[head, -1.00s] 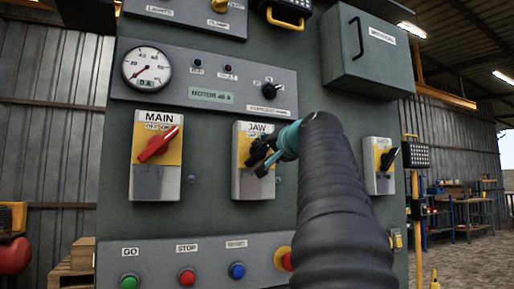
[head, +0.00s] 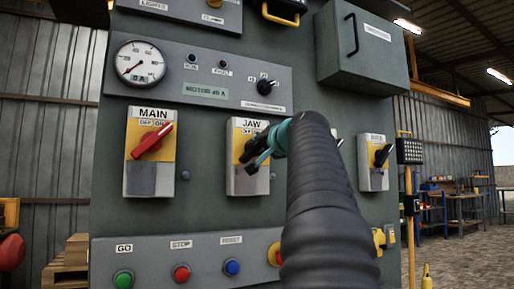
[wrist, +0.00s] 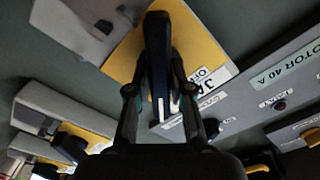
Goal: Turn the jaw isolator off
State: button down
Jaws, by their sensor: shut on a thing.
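The jaw isolator (head: 246,183) is a yellow and grey switch box labelled JAW, with OFF and ON marks, in the middle of the panel in the head view. My gripper (head: 258,152) is at its front, shut on the black jaw isolator handle (wrist: 158,50), which stands between the two fingers in the wrist view. The yellow plate (wrist: 125,55) shows tilted behind the handle there. In the head view my fingers and arm cover much of the handle, so I cannot tell exactly which mark it points to.
The main isolator (head: 150,180) with a red handle (head: 150,143) is to the left. Another isolator with a black handle (head: 381,156) is to the right, beyond my arm. Push buttons (head: 181,273) line the strip below. A gauge (head: 141,62) and a grey box (head: 362,50) are above.

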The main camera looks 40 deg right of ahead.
jog(key=shift+n, duration=0.3)
jog(key=n+b, duration=0.1)
jog(key=n, duration=0.2)
jog(key=shift+n, duration=0.4)
jog(key=n+b, duration=0.1)
jog(key=n, duration=0.3)
jog(key=shift+n+b, duration=0.3)
jog(key=n+b, duration=0.1)
jog(key=n, duration=0.3)
jog(key=shift+a, duration=0.1)
jog(key=n, duration=0.4)
jog(key=shift+n, duration=0.3)
jog(key=shift+b, duration=0.3)
jog(key=c, duration=1)
grip_release()
jog(key=shift+c, duration=0.2)
